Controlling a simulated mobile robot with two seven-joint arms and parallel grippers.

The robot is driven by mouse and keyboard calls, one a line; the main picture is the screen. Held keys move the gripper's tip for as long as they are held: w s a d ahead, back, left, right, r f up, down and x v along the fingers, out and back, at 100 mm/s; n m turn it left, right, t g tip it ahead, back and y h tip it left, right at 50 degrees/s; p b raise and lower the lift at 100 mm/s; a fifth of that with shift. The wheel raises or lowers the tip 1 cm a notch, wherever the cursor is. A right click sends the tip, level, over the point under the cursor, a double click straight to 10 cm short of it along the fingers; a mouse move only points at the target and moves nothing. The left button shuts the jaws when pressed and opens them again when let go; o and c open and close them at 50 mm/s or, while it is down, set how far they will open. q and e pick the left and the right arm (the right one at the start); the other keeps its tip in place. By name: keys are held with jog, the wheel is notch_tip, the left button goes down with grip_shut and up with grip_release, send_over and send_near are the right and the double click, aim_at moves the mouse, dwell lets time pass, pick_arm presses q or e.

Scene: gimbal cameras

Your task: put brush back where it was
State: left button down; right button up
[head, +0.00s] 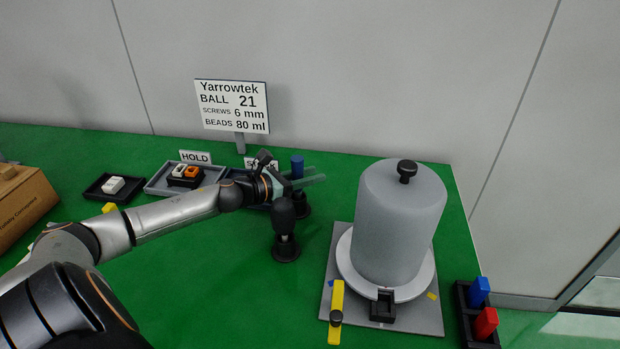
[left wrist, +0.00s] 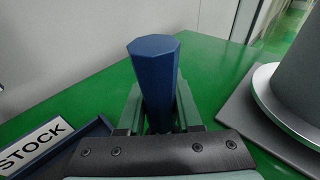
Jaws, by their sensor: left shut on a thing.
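A blue eight-sided handle (head: 297,165), which looks like the brush's, stands upright between the fingers of my left gripper (head: 306,181). It also shows close up in the left wrist view (left wrist: 158,80), where both fingers of my left gripper (left wrist: 158,112) close on its sides. Its lower end and any bristles are hidden. My right gripper is not in view.
A black bulb-topped stand (head: 285,238) is just in front of the gripper. A large grey lidded drum (head: 398,225) stands on a grey plate (head: 420,318) to the right. Trays, including a HOLD tray (head: 160,180), lie left. A sign (head: 232,106) stands behind. Green table is clear at front centre.

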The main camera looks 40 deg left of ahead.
pick_arm(q)
jog(key=c, duration=0.6)
grip_release()
jog(key=shift+f, duration=0.15)
jog(key=shift+s, duration=0.1)
jog(key=shift+f+v, duration=0.1)
jog(key=shift+v, duration=0.5)
jog(key=shift+f+v, duration=0.15)
jog(key=shift+v, duration=0.5)
jog(key=shift+r+p+v, duration=0.15)
jog(key=shift+p+v, duration=0.4)
jog(key=shift+v, duration=1.8)
jog(key=shift+r+p+v, duration=0.15)
jog(key=shift+p+v, duration=0.35)
jog(key=shift+v, duration=1.85)
